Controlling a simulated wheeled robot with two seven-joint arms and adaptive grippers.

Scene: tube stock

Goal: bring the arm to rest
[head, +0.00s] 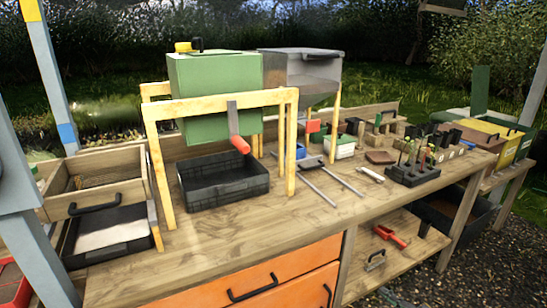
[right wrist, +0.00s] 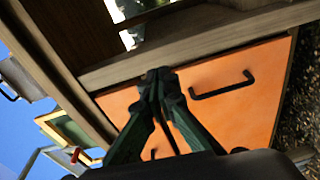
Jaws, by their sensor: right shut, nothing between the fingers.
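My right gripper (right wrist: 160,78) shows in the right wrist view, its dark green fingers together at the tips with nothing between them. Behind it is an orange drawer front (right wrist: 255,105) with a black handle (right wrist: 222,85). I cannot tell how far the fingertips are from the drawer. In the head view I cannot make out either gripper. My left gripper is in neither view.
The wooden workbench (head: 270,232) carries a green hopper (head: 215,85) on a wooden frame, with a black crate (head: 222,190) below. A black tube rack (head: 412,175) stands to the right. Orange drawers (head: 250,278) are under the top. The bench's front middle is clear.

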